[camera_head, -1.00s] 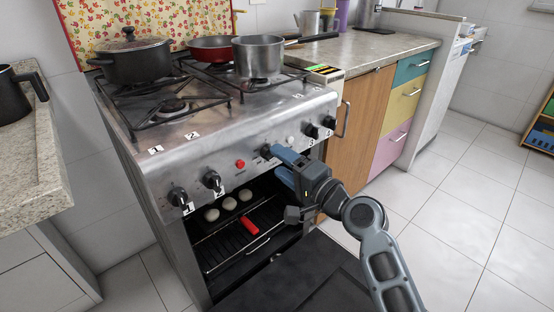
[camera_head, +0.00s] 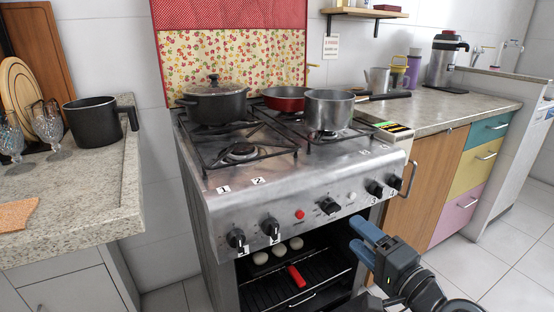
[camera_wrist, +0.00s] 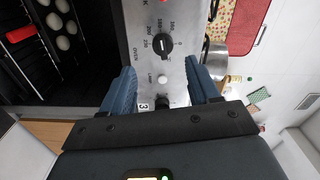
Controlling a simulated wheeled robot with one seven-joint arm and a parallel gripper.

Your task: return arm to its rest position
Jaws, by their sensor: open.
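My gripper (camera_head: 365,240) is open and empty, with blue fingers, in front of the right part of the stove's front panel, below the knobs. In the wrist view my gripper (camera_wrist: 160,92) has its two fingers spread, with the control panel (camera_wrist: 168,15) and a black oven knob (camera_wrist: 163,43) seen between and beyond them. The same oven knob (camera_head: 329,206) shows in the head view, apart from the fingers.
The stove (camera_head: 260,190) has its oven open, with pale round pieces (camera_head: 278,250) and a red item (camera_head: 297,276) inside. Pots (camera_head: 216,102) and a saucepan (camera_head: 329,110) stand on top. Stone counters flank it. Floor (camera_head: 500,240) at right is clear.

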